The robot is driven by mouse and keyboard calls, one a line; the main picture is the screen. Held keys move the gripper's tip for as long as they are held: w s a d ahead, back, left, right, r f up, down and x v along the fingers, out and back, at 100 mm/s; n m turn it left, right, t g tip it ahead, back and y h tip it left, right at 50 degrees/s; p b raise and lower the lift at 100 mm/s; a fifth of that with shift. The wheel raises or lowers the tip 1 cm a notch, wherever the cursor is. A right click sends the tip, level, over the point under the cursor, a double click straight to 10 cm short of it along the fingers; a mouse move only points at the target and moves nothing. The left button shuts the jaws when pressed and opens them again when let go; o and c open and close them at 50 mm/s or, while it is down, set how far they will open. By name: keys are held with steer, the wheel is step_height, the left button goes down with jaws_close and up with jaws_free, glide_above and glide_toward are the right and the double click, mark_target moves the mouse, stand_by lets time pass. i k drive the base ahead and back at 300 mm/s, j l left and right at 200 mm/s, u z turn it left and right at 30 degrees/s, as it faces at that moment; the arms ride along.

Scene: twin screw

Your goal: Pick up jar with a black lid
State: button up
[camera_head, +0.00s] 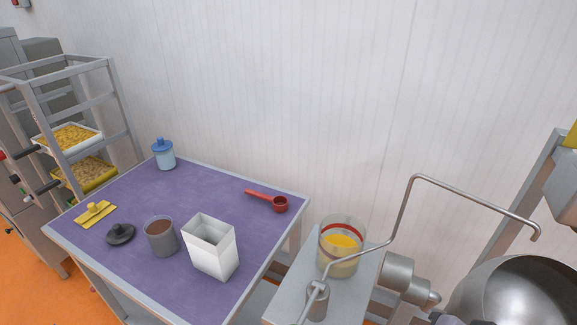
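An open grey jar (161,237) with brown contents stands upright on the purple table top (205,182), towards its front. A black lid (120,234) with a knob lies flat on the table just left of this jar, apart from it. No jar has a black lid on it. A light blue jar (165,160) with a blue lid (162,146) stands at the table's back left corner. My gripper is not in view.
A white open box (213,256) stands close right of the grey jar. A red scoop (278,204) lies near the right edge, and a yellow lid (94,211) at the left. A glass container (341,246) and bent metal rod (405,205) are at right. The table's middle is clear.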

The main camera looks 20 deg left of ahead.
mark_target(160, 231)
steer(key=u, duration=1.95)
steer(key=z, duration=0.45)
steer(key=l+z, duration=0.1)
steer(key=z, duration=0.8)
steer(key=l+z, duration=0.1)
steer(key=z, duration=0.8)
steer(key=i+z, duration=0.1)
steer(key=z, duration=0.35)
steer(key=u, duration=2.85)
steer(key=i+j+z, duration=0.2)
steer(key=j+z, duration=0.25)
steer(key=j, duration=0.7)
steer(key=j+z, duration=0.45)
steer(key=j, duration=0.7)
steer(key=i+j+z, duration=0.15)
steer(key=j, duration=0.25)
steer(key=i+j+z, duration=0.15)
steer(key=i+j, duration=0.15)
steer(key=j, duration=0.1)
